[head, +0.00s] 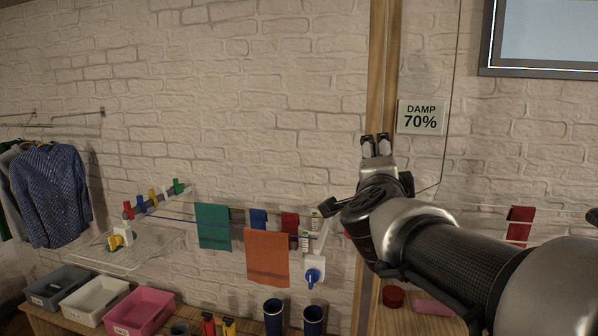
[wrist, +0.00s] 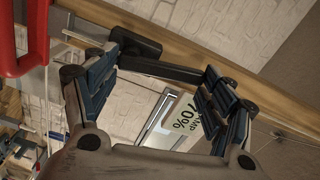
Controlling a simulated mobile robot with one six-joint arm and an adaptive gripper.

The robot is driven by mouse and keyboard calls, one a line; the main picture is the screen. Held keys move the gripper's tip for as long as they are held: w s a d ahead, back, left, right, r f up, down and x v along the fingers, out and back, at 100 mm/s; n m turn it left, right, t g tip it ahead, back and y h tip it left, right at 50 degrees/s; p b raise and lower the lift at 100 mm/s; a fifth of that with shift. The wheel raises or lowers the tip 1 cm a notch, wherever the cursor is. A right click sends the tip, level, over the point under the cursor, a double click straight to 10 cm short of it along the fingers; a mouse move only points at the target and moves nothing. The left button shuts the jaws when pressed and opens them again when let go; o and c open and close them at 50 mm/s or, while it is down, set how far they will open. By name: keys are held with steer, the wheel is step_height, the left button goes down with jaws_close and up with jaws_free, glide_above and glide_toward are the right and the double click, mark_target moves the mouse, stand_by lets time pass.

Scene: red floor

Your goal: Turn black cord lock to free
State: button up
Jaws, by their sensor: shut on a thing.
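The black cord lock (wrist: 170,71) shows in the wrist view as a dark block with a long bar, in front of the wooden post. My gripper (wrist: 165,75) has its two padded fingers on either side of it, shut on it, with the bar spanning between the fingertips. In the head view my gripper (head: 376,142) is raised against the wooden post (head: 378,60), left of the damp sign. The lock cannot be made out there. I cannot read any free or locked marking.
The damp sign (head: 421,117) reads 70%. A thin cord (head: 456,75) runs down the wall right of it. A rack with hanging cloths, including an orange one (head: 267,258), is at lower left. A red frame (wrist: 38,40) is close at upper left in the wrist view.

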steer(key=shift+d+r, duration=0.1)
steer(key=shift+r, duration=0.2)
steer(key=o, duration=1.3)
steer(key=shift+f, duration=0.1)
steer(key=shift+o, duration=0.9)
steer(key=shift+s, duration=0.1)
steer(key=shift+f, duration=0.1)
steer(key=v, duration=1.2)
